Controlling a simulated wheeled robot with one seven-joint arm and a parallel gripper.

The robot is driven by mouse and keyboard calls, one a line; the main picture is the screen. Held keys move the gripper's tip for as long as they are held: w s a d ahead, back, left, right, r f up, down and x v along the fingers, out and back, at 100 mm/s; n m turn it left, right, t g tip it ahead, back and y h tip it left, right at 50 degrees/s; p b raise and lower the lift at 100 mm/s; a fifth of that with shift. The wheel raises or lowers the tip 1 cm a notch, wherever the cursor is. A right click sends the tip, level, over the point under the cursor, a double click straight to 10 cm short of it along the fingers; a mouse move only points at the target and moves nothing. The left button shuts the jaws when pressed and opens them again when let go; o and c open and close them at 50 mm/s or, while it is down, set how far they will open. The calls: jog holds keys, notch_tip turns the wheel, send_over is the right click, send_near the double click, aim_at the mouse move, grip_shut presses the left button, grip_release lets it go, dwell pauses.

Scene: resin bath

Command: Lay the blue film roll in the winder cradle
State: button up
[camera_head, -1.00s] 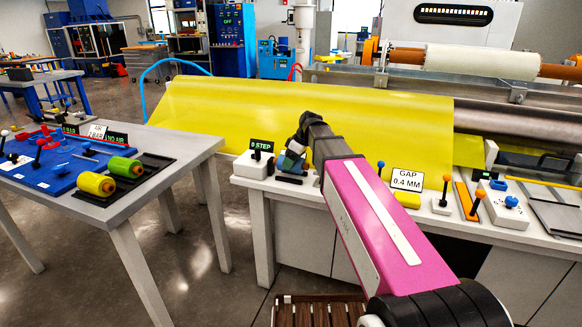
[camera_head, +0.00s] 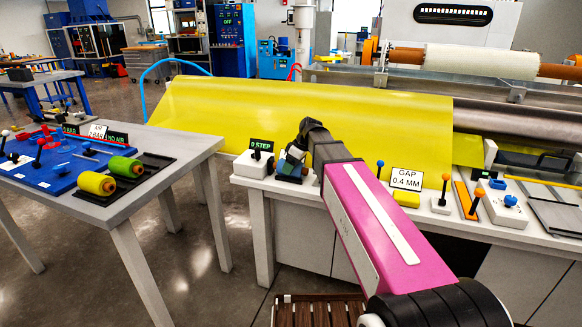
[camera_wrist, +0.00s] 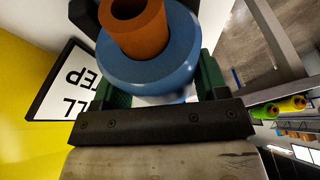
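The blue film roll (camera_wrist: 150,65) with a brown core fills the top middle of the wrist view. My gripper (camera_wrist: 160,90) has a green finger on each side of it and is shut on it. In the head view my gripper (camera_head: 294,160) is small, at the left end of the machine bench, beside the "0 STEP" box. A dark block (camera_head: 289,179) just below it looks like the winder cradle, mostly hidden. I cannot tell whether the roll touches it.
A yellow roll (camera_head: 97,184) and a green roll (camera_head: 125,167) lie on a black tray on the left table. The white "0 STEP" box (camera_head: 250,166) stands close left of my gripper. A yellow film sheet (camera_head: 300,115) hangs behind. Levers and the GAP sign (camera_head: 406,180) stand to the right.

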jog(key=o, duration=0.3)
jog(key=shift+s+f, duration=0.15)
jog(key=shift+f, duration=0.4)
jog(key=shift+o, duration=0.2)
jog(key=shift+r, duration=0.35)
jog(key=v, duration=1.2)
jog(key=shift+w+r, duration=0.25)
jog(key=shift+r, duration=0.15)
